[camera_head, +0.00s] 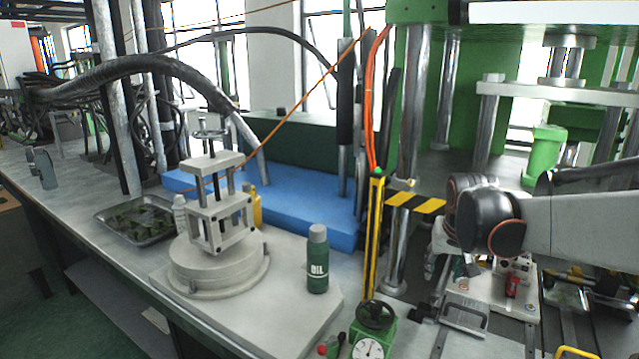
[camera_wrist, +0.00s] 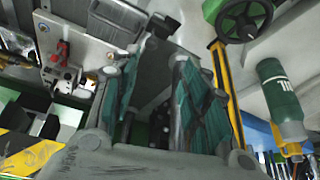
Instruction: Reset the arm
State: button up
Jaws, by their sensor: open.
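My arm (camera_head: 575,222) reaches in from the right edge in the head view, its dark wrist joint beside the green press. My gripper (camera_wrist: 165,62) fills the middle of the wrist view. Its two teal-padded fingers stand apart, with nothing visible held between them. In the head view my gripper is mostly hidden behind the wrist, above the press bed.
A green OIL bottle (camera_head: 317,260) and a clamp fixture (camera_head: 218,225) stand on the bench.

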jog(key=s+a+n+t, duration=0.1)
jog(key=s+a, duration=0.2)
jog(key=s, duration=0.5)
jog(key=s+a+n+y, duration=0.1)
jog(key=s+a, duration=0.2)
jog(key=s, duration=0.5)
jog(key=s+a+f+n+t, duration=0.1)
jog(key=s+a, duration=0.3)
jog(key=s, duration=0.5)
jog(key=shift+t, duration=0.3)
jog(key=shift+a, duration=0.1)
